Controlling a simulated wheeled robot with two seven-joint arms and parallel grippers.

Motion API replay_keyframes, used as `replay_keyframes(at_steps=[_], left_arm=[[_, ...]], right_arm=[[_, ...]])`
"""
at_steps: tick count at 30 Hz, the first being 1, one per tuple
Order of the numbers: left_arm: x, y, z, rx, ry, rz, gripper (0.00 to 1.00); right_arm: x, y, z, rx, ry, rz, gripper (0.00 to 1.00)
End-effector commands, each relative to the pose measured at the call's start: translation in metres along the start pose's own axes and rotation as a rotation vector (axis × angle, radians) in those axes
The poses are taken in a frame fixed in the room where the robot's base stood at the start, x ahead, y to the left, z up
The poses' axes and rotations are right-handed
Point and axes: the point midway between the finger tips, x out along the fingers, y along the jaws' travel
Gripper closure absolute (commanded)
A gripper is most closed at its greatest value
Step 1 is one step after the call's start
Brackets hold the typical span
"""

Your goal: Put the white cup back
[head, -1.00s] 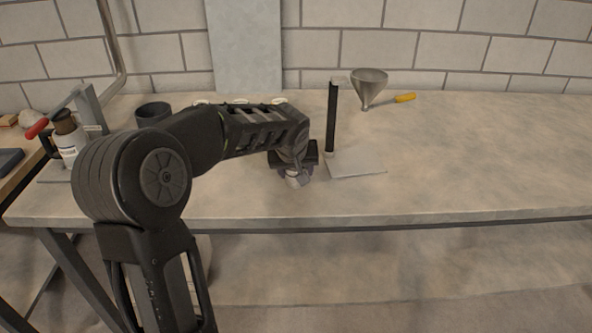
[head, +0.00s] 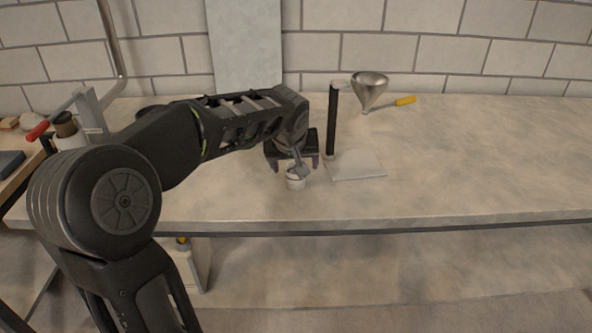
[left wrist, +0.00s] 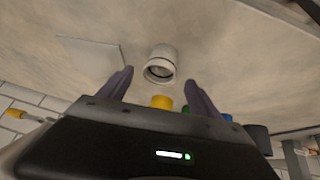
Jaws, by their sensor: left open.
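The white cup (head: 295,184) stands on the table near its front edge, left of a pale square plate (head: 357,165). In the left wrist view the cup (left wrist: 162,58) shows its round opening and lies just beyond and between the fingertips. My left gripper (head: 295,163) is open, with its fingers spread to either side of the cup's upper part in the head view. In the left wrist view the open fingers (left wrist: 160,79) show a gap to the cup. My right gripper is not in view.
A black post (head: 332,122) rises at the plate's back left corner. In the left wrist view, yellow (left wrist: 162,102) and blue (left wrist: 227,117) pieces show past the gripper. The table's right side is clear.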

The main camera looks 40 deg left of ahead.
Motion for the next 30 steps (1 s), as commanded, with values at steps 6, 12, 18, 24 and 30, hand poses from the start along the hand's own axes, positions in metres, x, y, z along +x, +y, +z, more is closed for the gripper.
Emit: replay_keyframes(at_steps=[6,12,18,24,30], left_arm=[[-0.042,0.0,-0.001,-0.001,0.002,0.002,0.27],[-0.057,0.0,0.0,0.0,0.001,0.001,0.27],[-0.057,0.0,0.0,0.0,0.0,0.0,0.27],[-0.057,0.0,0.0,0.0,0.0,0.0,0.27],[-0.057,0.0,0.0,0.0,0.0,0.0,0.27]], right_arm=[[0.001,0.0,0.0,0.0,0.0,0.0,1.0],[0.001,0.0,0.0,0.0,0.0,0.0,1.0],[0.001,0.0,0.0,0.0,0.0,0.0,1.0],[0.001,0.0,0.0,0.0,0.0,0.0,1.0],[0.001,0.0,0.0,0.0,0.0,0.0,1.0]])
